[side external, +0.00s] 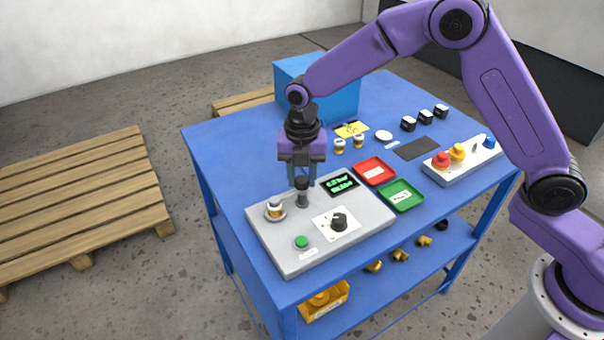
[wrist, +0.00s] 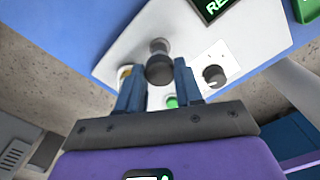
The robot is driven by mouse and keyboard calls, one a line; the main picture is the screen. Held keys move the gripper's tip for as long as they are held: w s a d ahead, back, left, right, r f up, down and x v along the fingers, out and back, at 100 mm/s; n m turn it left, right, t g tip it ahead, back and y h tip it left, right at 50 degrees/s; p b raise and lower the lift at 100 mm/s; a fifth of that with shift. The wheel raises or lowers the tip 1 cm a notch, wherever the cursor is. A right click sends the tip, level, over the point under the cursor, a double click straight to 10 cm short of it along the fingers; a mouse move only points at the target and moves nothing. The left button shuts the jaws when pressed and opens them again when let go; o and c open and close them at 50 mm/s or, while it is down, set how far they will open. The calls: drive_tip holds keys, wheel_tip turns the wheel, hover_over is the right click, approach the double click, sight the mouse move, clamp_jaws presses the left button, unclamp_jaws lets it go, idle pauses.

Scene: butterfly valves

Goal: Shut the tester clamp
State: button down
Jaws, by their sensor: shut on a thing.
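The grey tester (side external: 350,245) stands on the blue table. Its clamp shows as a dark upright handle (side external: 302,196) with a round black knob, which also shows in the wrist view (wrist: 159,69). My gripper (side external: 302,180) points down over it, its blue fingers (wrist: 158,76) on either side of the knob and shut on it. A small brass-and-white valve (side external: 275,207) sits in a round seat on the tester, to the left of the handle. The fingers hide part of the handle, and I cannot tell how the clamp arm lies.
On the tester are a lit screen (side external: 341,184), a black dial (side external: 339,221) and a green button (side external: 301,242). Red (side external: 375,171) and green (side external: 401,195) trays lie to its right. Two valves (side external: 348,144) stand behind, near a blue box (side external: 340,92).

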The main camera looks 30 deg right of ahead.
sight(302, 179)
drive_tip(key=shift+r, duration=0.1)
idle(0.3)
drive_tip(key=c, duration=0.7)
unclamp_jaws()
drive_tip(key=shift+c, duration=0.2)
wheel_tip(302, 179, up, 17)
drive_tip(key=shift+r, duration=0.2)
drive_tip(key=s+d+f+m, duration=0.2)
drive_tip(key=s+d+m, duration=0.3)
drive_tip(key=s, duration=0.6)
drive_tip(key=s+d+f+m, duration=0.3)
drive_tip(key=s+d+m, duration=0.3)
drive_tip(key=s, duration=0.4)
drive_tip(key=s+d+f+m, duration=0.2)
drive_tip(key=s+d+m, duration=0.3)
drive_tip(key=s, duration=0.6)
drive_tip(key=shift+s+d+f+m, duration=0.15)
drive_tip(key=shift+s+d+m, duration=0.2)
drive_tip(key=shift+d, duration=0.75)
